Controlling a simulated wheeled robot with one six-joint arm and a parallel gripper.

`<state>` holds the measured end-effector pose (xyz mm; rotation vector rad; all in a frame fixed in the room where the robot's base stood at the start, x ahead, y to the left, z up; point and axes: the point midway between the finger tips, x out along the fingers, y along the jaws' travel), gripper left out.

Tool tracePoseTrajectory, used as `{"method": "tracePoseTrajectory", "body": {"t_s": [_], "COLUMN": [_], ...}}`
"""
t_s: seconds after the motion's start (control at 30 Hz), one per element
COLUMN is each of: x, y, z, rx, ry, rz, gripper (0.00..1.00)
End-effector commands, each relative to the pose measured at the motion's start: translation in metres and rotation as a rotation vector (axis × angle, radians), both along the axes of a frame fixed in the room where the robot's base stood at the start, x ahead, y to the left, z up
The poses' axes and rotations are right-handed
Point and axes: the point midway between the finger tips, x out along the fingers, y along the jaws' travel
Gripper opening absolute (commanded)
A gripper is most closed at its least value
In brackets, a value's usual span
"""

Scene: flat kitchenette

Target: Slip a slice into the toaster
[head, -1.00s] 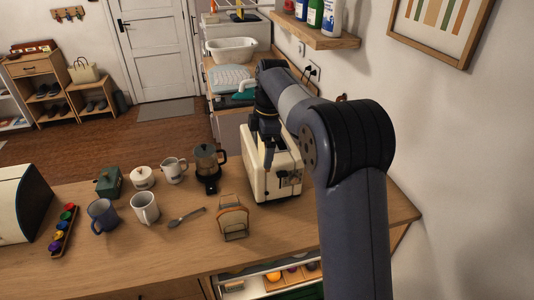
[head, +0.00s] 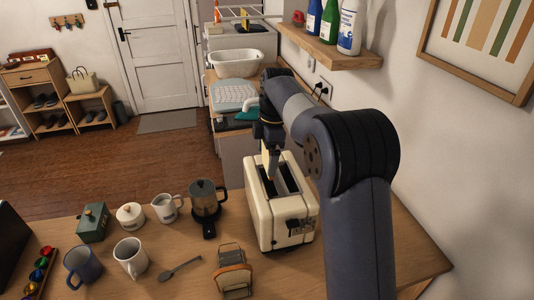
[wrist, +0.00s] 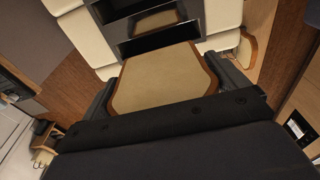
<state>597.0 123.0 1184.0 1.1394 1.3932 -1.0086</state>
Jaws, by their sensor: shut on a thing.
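The cream toaster (head: 282,224) stands on the wooden counter, its two dark slots facing up. My gripper (head: 269,146) is above it and shut on a slice of bread (head: 270,164), which is held upright, edge-on in the head view, over the left slot. In the wrist view the slice (wrist: 158,78) is tan with a brown crust, between my gripper's fingers (wrist: 160,88). Its far edge is close to the dark slots of the toaster (wrist: 222,14). I cannot tell whether its lower edge is inside the slot. A tan patch shows in one slot, perhaps a reflection.
A rack holding bread (head: 234,276) stands left of the toaster's front. A coffee maker (head: 205,200), white mug (head: 130,257), blue mug (head: 83,265) and spoon (head: 180,268) are further left. The wall and shelf (head: 335,50) are on the right.

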Motion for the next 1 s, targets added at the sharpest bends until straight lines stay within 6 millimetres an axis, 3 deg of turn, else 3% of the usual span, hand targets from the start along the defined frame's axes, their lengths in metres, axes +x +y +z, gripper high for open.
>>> {"method": "tracePoseTrajectory", "body": {"t_s": [0.7, 1.0], "x": [0.000, 0.000], "y": [0.000, 0.000], "z": [-0.058, -0.070], "rx": [0.000, 0.000], "ry": [0.001, 0.000], "rz": [0.000, 0.000], "gripper": [0.72, 0.72]}}
